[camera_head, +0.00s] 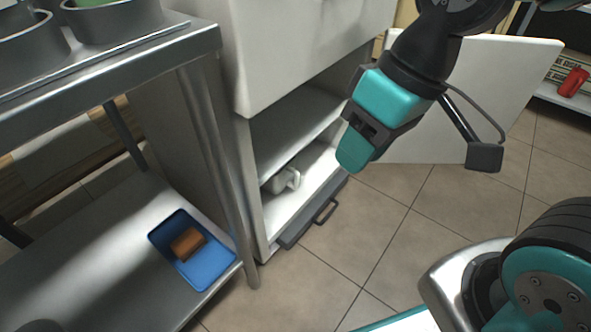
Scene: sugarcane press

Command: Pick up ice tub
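A small pale grey-white object with a handle-like part (285,181) sits inside the open white cabinet, on its lower white floor. It may be the ice tub, but it is partly hidden by the cabinet wall and too small to be sure. My gripper (358,146) hangs in front of the cabinet opening, to the right of and above that object and apart from it. Its teal fingers point down and left. I see it from the side and cannot tell if the fingers are apart. Nothing shows in it.
The white cabinet door (460,105) stands open behind my arm. A dark handle (326,210) juts out low at the cabinet front. A metal table (190,45) stands left, with a blue tray (208,276) on its lower shelf. The tiled floor (400,225) ahead is clear.

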